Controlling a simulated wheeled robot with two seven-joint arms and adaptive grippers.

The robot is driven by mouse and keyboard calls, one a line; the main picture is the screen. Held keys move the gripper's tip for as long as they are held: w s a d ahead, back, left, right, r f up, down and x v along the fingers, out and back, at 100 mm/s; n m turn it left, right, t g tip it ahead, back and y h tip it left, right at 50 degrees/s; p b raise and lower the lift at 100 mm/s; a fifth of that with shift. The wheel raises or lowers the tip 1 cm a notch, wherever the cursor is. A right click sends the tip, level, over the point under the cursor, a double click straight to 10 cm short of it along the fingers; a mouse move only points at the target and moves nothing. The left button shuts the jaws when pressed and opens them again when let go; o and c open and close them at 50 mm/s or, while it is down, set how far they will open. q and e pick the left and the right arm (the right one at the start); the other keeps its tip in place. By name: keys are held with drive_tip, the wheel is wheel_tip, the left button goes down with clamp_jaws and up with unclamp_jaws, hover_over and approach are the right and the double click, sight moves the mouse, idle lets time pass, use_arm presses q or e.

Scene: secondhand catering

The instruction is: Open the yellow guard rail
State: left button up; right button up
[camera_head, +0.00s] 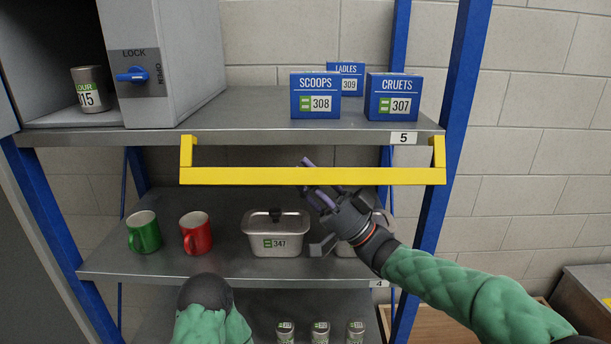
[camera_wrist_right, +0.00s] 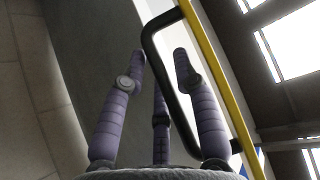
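The yellow guard rail (camera_head: 250,176) runs level across the front of the upper shelf, just below its edge, with a short upright at each end. It also shows in the right wrist view (camera_wrist_right: 222,85), with a black bent handle (camera_wrist_right: 158,75) beside it. My right gripper (camera_head: 314,182) is at the rail, right of its middle. In the right wrist view its purple fingers (camera_wrist_right: 158,60) are spread, and the handle passes between them. They do not look closed on it. My left gripper is out of view; only part of my left arm shows at the bottom.
Blue boxes for scoops (camera_head: 315,82), ladles (camera_head: 350,69) and cruets (camera_head: 391,84) stand on the upper shelf (camera_head: 250,112). A grey cabinet (camera_head: 178,60) is at left. The lower shelf holds a green mug (camera_head: 144,235), red mug (camera_head: 196,236) and lidded metal container (camera_head: 274,228).

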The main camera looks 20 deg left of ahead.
sight(305, 175)
clamp_jaws()
drive_tip(key=shift+s+m, duration=0.1)
drive_tip(key=shift+m, duration=0.2)
drive_tip(key=shift+s+d+r+m+t+h+p, duration=0.15)
drive_tip(key=shift+s+m+t+h+p, duration=0.15)
drive_tip(key=shift+m+t, duration=0.7)
drive_tip(key=shift+s+d+r+m+t+h+p, duration=0.15)
drive_tip(key=shift+s+m+t+h, duration=0.25)
drive_tip(key=shift+m+t, duration=0.55)
drive_tip(key=m, duration=0.1)
drive_tip(key=m+t+h+p, duration=0.1)
drive_tip(key=s+m+t, duration=0.1)
drive_tip(key=shift+r+h, duration=0.25)
drive_tip(key=shift+h, duration=0.05)
drive_tip(key=shift+s+d+r+m+t+h+p, duration=0.1)
drive_tip(key=shift+s+m+t+h+p, duration=0.1)
drive_tip(key=shift+m+t+h+p, duration=0.35)
drive_tip(key=shift+s+d+r+m+t+h+p, duration=0.1)
drive_tip(key=shift+s+m+t+h+p, duration=0.1)
drive_tip(key=shift+m+p, duration=0.55)
